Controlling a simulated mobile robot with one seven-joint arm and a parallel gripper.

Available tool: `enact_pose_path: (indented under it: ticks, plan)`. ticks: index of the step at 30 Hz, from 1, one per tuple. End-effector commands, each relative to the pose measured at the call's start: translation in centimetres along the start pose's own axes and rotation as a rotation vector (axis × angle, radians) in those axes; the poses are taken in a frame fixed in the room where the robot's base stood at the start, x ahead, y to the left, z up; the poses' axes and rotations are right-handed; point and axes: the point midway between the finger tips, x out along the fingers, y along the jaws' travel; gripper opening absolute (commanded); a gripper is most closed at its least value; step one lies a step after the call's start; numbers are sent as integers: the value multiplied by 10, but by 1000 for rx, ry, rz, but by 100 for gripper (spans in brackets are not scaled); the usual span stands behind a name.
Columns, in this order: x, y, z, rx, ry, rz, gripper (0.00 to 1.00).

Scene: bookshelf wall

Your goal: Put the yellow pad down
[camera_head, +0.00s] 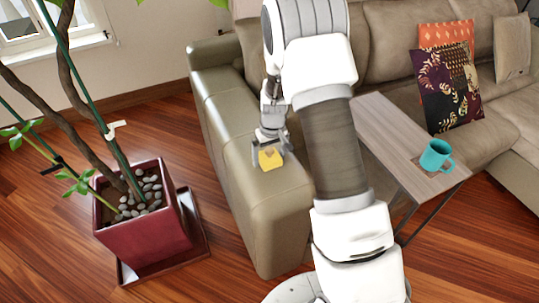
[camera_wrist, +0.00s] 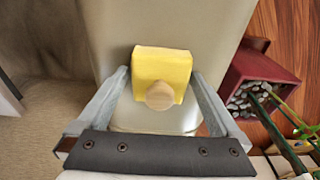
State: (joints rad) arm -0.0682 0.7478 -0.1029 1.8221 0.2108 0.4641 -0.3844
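The yellow pad (camera_head: 270,158) is a small square block over the top of the sofa's left arm. In the wrist view the pad (camera_wrist: 162,66) sits between the two fingers, with a round beige knob (camera_wrist: 160,95) on its near side. My gripper (camera_head: 270,149) is shut on the pad, a finger against each side; it also shows in the wrist view (camera_wrist: 162,76). The olive leather sofa arm (camera_head: 270,215) is right under the pad. I cannot tell whether the pad touches the leather.
A potted plant in a red square pot (camera_head: 146,240) stands on the wooden floor at left. A narrow side table (camera_head: 385,130) with a teal mug (camera_head: 436,157) is at right. Patterned cushions (camera_head: 447,85) lean on the sofa. The sofa arm's top around the pad is bare.

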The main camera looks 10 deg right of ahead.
Motion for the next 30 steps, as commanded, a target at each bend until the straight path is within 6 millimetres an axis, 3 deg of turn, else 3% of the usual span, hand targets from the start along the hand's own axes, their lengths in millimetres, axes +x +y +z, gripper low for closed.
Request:
enact_pose_path:
  ticks: [8, 21, 30]
  plan:
    - [-12, 0, -2, 0, 3, 1, 100]
    - [-102, 0, -1, 0, 2, 1, 100]
    - [-134, -1, 1, 4, 10, -1, 100]
